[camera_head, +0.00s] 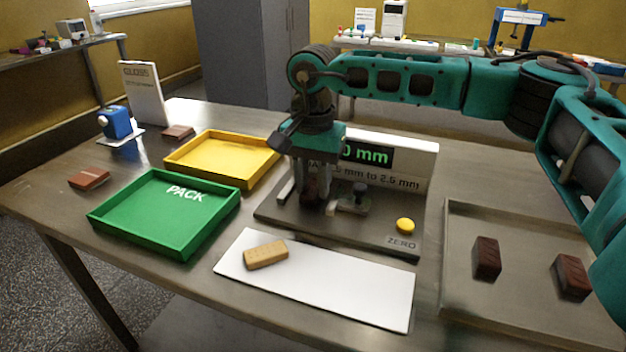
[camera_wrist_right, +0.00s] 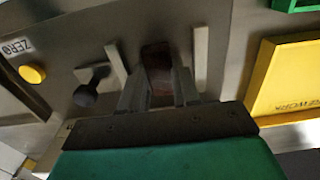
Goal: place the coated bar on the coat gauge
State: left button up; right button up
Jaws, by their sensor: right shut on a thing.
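My right gripper (camera_head: 314,200) points down over the coat gauge (camera_head: 350,225), a dark plate with a display reading "0 mm" behind it. The gripper is shut on a dark brown coated bar (camera_head: 311,190). In the right wrist view the coated bar (camera_wrist_right: 157,68) sits between the fingers of the gripper (camera_wrist_right: 158,85), between two pale upright strips of the gauge. I cannot tell whether the bar touches the gauge plate. A dark probe (camera_head: 359,192) stands just right of the gripper. My left gripper is not in view.
A yellow ZERO button (camera_head: 405,225) is at the gauge's right. A white sheet (camera_head: 340,295) with a tan bar (camera_head: 265,254) lies in front. Green PACK (camera_head: 140,240) and yellow (camera_head: 200,172) trays stand left. A grey tray (camera_head: 520,305) at right holds two brown bars.

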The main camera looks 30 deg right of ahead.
aim_at(313, 188)
jog(key=shift+f, duration=0.2)
jog(key=o, duration=0.5)
jog(key=shift+r, duration=0.1)
notch_tip(313, 188, up, 12)
jog(key=shift+r+p, duration=0.15)
jog(key=shift+p, duration=0.7)
